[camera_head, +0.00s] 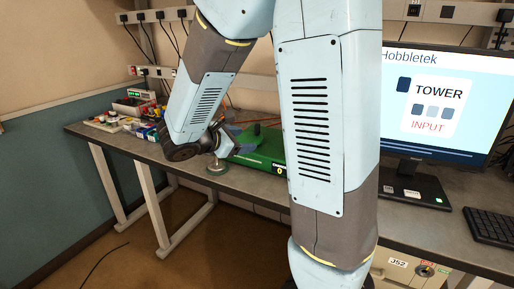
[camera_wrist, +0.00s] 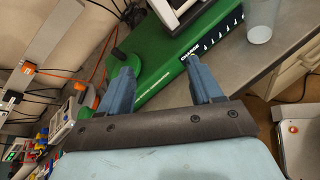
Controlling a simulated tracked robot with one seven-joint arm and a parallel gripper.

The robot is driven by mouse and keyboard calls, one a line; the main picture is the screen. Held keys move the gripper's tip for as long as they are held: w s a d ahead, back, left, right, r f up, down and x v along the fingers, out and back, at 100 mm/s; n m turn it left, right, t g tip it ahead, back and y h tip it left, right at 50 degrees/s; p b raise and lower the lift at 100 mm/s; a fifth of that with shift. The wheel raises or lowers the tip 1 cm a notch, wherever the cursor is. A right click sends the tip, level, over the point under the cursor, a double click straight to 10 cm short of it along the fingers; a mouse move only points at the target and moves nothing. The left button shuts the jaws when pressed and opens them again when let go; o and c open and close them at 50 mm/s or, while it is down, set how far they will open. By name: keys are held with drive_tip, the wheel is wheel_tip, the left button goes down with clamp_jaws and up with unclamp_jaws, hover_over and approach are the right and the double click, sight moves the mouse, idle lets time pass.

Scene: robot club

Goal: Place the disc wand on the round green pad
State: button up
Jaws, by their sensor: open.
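My gripper (camera_wrist: 162,72) is open, with nothing between its two blue fingers. In the head view my gripper (camera_head: 230,142) is partly hidden by my arm, beside a green unit. A small pale piece with a round foot, which looks like the disc wand (camera_head: 216,168), stands near the front table edge. A pale, see-through rounded piece (camera_wrist: 258,30) at the upper right of the wrist view may be the same thing. A flat round green pad (camera_wrist: 112,64) lies at the end of the green unit, just beyond my left finger. It is not clear in the head view.
The green unit (camera_wrist: 158,62) lies under and beyond my fingers; a green upright (camera_head: 257,130) shows at its back. Small parts and boxes (camera_head: 112,121) crowd the table's left end. A monitor (camera_head: 430,105) and keyboard (camera_head: 492,226) stand right. Cables hang at the wall.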

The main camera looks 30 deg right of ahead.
drive_tip(key=s+d+r+m+g+y, duration=0.1)
drive_tip(key=s+d+m+g+y, duration=0.2)
drive_tip(key=s+m, duration=0.3)
drive_tip(key=s+a+r+m+t+y, duration=0.1)
drive_tip(key=s+a+r+m+y, duration=0.2)
drive_tip(key=s+m+y, duration=0.2)
drive_tip(key=s+a+r+m+t+y, duration=0.2)
drive_tip(key=s+a+r+m+y, duration=0.1)
drive_tip(key=s+m, duration=0.3)
drive_tip(key=shift+s+a+r+t+y, duration=0.2)
drive_tip(key=shift+s+a+t+y, duration=0.15)
drive_tip(key=shift+s+y, duration=0.75)
drive_tip(key=shift+s, duration=0.1)
